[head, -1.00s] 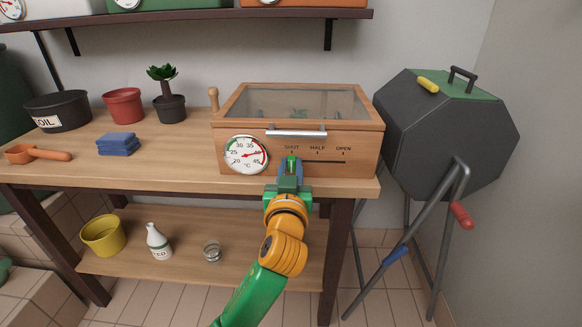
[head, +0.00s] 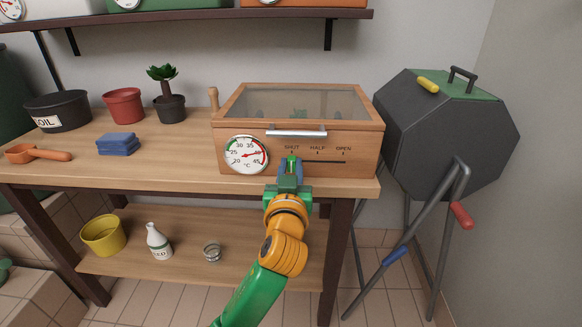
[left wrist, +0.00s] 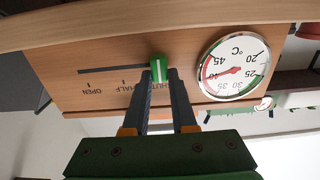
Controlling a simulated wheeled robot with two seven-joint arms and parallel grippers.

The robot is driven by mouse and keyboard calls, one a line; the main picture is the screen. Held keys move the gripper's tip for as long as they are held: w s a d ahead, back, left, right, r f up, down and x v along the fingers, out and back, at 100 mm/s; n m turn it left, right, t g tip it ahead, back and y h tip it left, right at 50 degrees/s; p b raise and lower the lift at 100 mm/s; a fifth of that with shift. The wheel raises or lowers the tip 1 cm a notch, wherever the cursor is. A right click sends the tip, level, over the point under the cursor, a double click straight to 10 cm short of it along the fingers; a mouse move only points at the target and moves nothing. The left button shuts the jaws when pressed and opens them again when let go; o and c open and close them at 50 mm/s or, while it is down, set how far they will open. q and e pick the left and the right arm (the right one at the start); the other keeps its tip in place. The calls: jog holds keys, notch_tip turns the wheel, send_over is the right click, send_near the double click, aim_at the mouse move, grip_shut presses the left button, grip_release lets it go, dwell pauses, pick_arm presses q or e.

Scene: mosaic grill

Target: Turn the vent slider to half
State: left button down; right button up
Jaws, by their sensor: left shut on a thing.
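The wooden propagator box (head: 358,140) stands on the bench with a slot marked SHUT, HALF and OPEN on its front. The vent slider's green knob with a white line (left wrist: 159,66) sits at the SHUT end of the slot (left wrist: 110,70), which runs on past HALF to OPEN. My left gripper (head: 290,164) is shut on the knob; its two dark fingers (left wrist: 163,77) flank it in the left wrist view. In the head view the gripper mostly hides the knob. My right gripper is not in view.
A round thermometer dial (head: 246,154) is just left of the slot, close to my fingers. A metal handle (head: 296,133) juts out above it. A dark grey barrel on legs (head: 445,135) stands right of the bench (head: 190,174).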

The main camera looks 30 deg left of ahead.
pick_arm(q)
jog(key=w+d, duration=0.2)
jog(key=d, duration=0.1)
jog(key=w+d, duration=0.1)
jog(key=d, duration=0.1)
jog(key=shift+f+b, duration=0.1)
jog(key=shift+b, duration=0.2)
jog(key=shift+a, duration=0.15)
jog(key=c, duration=0.7)
grip_release()
jog(key=shift+s, duration=0.1)
